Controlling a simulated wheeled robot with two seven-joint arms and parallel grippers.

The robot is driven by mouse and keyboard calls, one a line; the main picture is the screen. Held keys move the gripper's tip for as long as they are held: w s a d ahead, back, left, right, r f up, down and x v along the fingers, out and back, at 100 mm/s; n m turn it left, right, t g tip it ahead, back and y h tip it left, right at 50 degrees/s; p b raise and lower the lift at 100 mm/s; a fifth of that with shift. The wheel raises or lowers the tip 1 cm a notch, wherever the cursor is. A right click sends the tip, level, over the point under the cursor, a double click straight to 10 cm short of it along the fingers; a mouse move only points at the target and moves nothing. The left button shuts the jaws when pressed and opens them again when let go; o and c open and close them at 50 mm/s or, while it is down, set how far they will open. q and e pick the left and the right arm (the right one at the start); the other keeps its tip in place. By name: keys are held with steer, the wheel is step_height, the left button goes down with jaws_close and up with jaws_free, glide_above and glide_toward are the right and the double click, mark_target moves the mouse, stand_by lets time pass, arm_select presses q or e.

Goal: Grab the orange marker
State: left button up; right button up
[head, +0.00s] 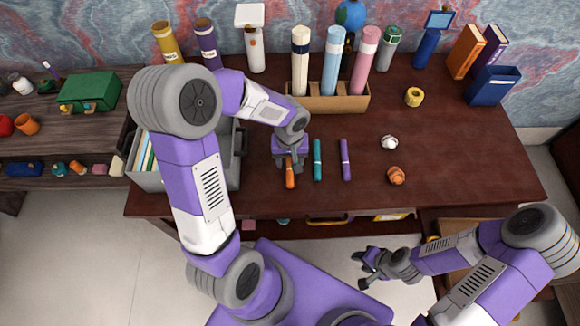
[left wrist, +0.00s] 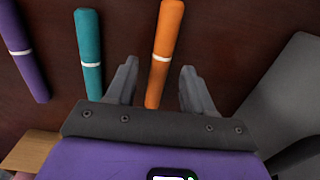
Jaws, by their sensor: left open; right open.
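The orange marker (head: 290,176) lies on the dark wood desk, partly hidden under my left gripper (head: 291,163) in the head view. In the left wrist view the orange marker (left wrist: 165,50) has a white band and runs between the two open fingers of my left gripper (left wrist: 155,85). Neither finger appears shut on it. My right gripper (head: 369,271) is open and empty, off the front edge of the desk at the lower right.
A teal marker (head: 317,160) and a purple marker (head: 345,160) lie to the right. A grey file bin (head: 150,180) stands at left. A wooden holder (head: 345,103) with tall tubes stands behind. A white crumpled ball (head: 389,142) and an orange-brown one (head: 396,175) lie further right.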

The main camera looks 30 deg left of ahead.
arm_select(q)
steer(key=shift+f, duration=0.75)
steer(key=shift+r, duration=0.1)
steer(key=shift+c, duration=0.4)
jaws_close()
